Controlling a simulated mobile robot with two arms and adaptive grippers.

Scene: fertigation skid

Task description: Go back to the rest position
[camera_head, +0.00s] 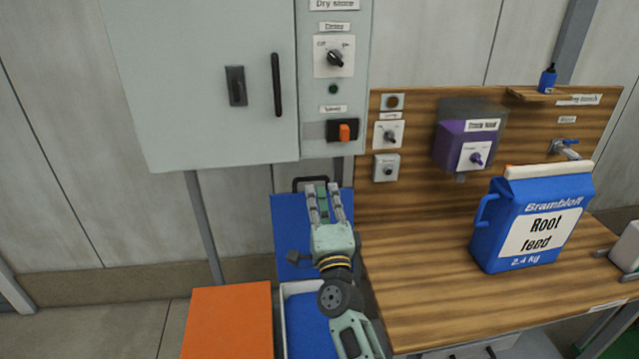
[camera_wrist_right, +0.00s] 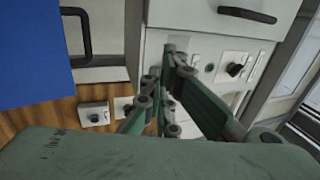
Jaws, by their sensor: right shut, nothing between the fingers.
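My right gripper (camera_head: 324,190) is in the middle of the head view, between the grey cabinet and the wooden bench, in front of a blue panel with a dark handle. It is shut and empty. In the right wrist view its green fingers (camera_wrist_right: 168,85) reach toward the light cabinet front. It holds none of the things around it. My left gripper is not in view.
The dry-store cabinet (camera_head: 200,80) hangs at the upper left. The wooden bench (camera_head: 440,310) is at the right, bearing a blue Root feed jug (camera_head: 490,245). An orange block (camera_head: 228,322) and a white-rimmed blue bin (camera_head: 284,330) stand low, left of the bench.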

